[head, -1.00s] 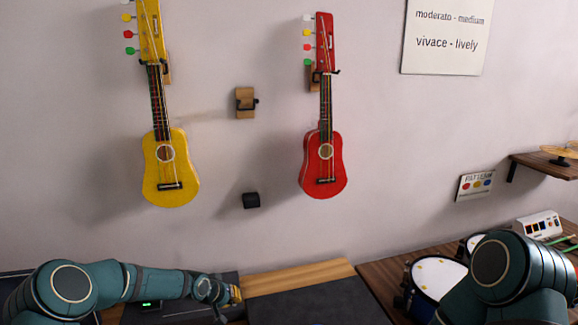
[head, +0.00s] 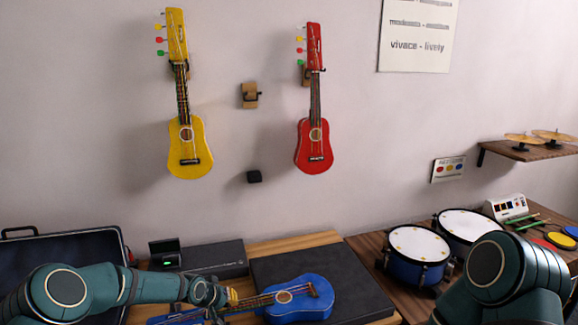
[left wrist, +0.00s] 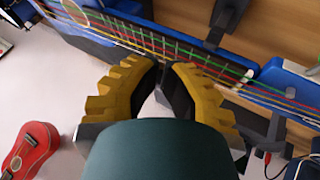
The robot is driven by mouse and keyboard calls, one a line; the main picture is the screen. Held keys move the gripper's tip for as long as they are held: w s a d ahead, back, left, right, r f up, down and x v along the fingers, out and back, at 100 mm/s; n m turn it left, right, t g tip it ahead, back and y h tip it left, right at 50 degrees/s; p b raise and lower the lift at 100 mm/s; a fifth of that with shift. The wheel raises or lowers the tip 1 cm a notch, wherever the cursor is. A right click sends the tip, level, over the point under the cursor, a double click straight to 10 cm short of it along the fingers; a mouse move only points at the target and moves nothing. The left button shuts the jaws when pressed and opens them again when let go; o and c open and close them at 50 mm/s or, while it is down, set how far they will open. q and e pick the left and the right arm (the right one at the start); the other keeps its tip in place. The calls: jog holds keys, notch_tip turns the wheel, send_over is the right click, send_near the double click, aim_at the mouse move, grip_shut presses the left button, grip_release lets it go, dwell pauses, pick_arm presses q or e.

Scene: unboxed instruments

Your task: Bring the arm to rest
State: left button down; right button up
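My left gripper (head: 226,297) is low in the head view, over the neck of a blue guitar (head: 304,299). The guitar's body lies on a black mat and its neck runs left behind my gripper. In the left wrist view my yellow-backed fingers (left wrist: 166,68) stand a narrow gap apart, with nothing visible between them. The strings and neck (left wrist: 190,52) cross just past the fingertips; whether they touch is unclear. My right arm (head: 500,275) enters at the lower right; its gripper is out of view.
A yellow guitar (head: 186,145) and a red guitar (head: 314,145) hang on the wall, with an empty hook (head: 250,96) between them. An open black case (head: 70,250) is left. Drums (head: 418,243) stand right. The black mat (head: 345,270) has bare room.

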pick_arm(q)
jog(key=s+d, duration=0.1)
jog(key=s+d+f, duration=0.1)
jog(key=s, duration=0.1)
jog(key=shift+s+d+f, duration=0.15)
jog(key=shift+s+d, duration=0.1)
jog(key=shift+d, duration=0.05)
jog(key=s+d+f+g+b, duration=0.1)
jog(key=s+d+f, duration=0.1)
jog(key=s, duration=0.8)
jog(key=s+d+f+g+b, duration=0.1)
jog(key=s+f, duration=0.3)
jog(key=s, duration=0.6)
jog(key=s+d+f+g+b, duration=0.2)
jog(key=s+f, duration=0.1)
jog(key=s, duration=0.7)
jog(key=shift+s+d+f, duration=0.3)
jog(key=shift+s+d, duration=0.05)
pick_arm(e)
jog(key=f, duration=0.5)
jog(key=shift+s+a, duration=0.15)
jog(key=shift+s, duration=0.1)
